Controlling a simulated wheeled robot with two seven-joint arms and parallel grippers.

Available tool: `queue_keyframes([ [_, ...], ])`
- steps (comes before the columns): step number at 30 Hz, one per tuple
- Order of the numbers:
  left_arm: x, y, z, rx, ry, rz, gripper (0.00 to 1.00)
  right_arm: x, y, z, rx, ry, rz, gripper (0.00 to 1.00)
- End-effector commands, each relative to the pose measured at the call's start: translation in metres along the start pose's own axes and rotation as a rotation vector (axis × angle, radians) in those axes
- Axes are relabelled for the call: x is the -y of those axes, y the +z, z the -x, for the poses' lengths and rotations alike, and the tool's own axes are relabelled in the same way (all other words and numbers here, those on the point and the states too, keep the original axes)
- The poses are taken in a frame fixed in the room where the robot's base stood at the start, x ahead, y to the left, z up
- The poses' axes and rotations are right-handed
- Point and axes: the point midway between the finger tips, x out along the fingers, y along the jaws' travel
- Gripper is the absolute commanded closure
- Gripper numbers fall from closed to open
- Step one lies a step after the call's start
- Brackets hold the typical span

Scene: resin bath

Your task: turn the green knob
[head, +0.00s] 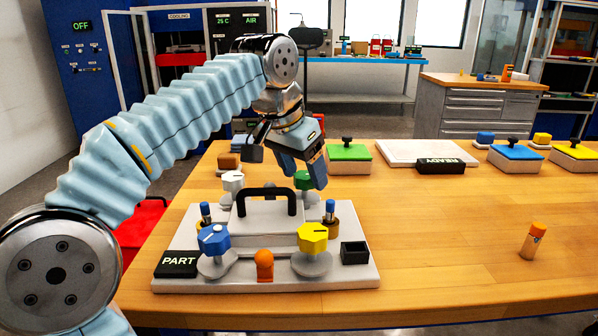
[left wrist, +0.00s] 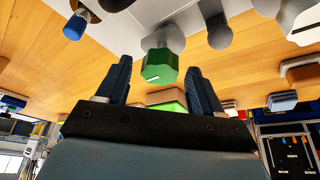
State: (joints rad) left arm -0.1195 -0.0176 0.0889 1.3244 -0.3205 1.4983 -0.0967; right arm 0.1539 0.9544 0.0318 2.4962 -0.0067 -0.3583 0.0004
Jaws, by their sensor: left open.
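The green knob (head: 303,180) stands at the back right of the grey fixture (head: 190,271), behind the black handle. My left gripper (head: 302,176) is just above and around it in the head view, and its fingers partly hide the area. In the left wrist view the green knob (left wrist: 159,68) shows between the two blue fingers, with gaps on both sides. The left gripper (left wrist: 160,72) is open and empty. My right gripper does not show.
The fixture also bears a white knob (head: 232,181), a blue knob (head: 214,239), a yellow knob (head: 313,237), and a black handle (head: 266,191). A green-lidded box (head: 348,154) stands behind to the right. An orange-capped bottle (head: 533,240) stands at right; the table's right front is mostly clear.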

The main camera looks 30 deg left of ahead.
Motion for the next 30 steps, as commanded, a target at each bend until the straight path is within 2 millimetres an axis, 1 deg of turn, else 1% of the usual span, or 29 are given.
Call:
queue_keyframes([
  [5, 0.0000, 0.0000, -0.0002, 0.000, 0.000, 0.000, 0.33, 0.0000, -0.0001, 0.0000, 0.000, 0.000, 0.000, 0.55],
  [6, 0.0000, 0.0000, -0.0002, 0.000, 0.000, 0.000, 0.36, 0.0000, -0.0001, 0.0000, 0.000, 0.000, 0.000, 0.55],
  [14, -0.0001, 0.0000, 0.0001, 0.000, 0.000, 0.000, 0.76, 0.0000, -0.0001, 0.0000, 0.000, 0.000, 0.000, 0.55],
  [15, -0.0001, 0.0000, 0.0001, 0.000, 0.000, 0.000, 0.82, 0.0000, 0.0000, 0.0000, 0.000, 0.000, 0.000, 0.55],
  [16, -0.0002, 0.0000, 0.0001, 0.000, 0.000, 0.000, 0.87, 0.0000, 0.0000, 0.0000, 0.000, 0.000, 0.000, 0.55],
  [17, -0.0002, 0.0000, 0.0002, 0.000, 0.000, 0.000, 0.89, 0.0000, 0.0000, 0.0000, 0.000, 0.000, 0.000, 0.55],
  [24, 0.0003, 0.0000, 0.0002, 0.000, 0.008, -0.020, 0.89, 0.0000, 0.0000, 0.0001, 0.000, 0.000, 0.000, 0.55],
  [30, 0.0011, -0.0001, 0.0002, 0.000, 0.042, -0.101, 0.89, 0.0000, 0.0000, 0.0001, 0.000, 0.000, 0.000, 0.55],
])
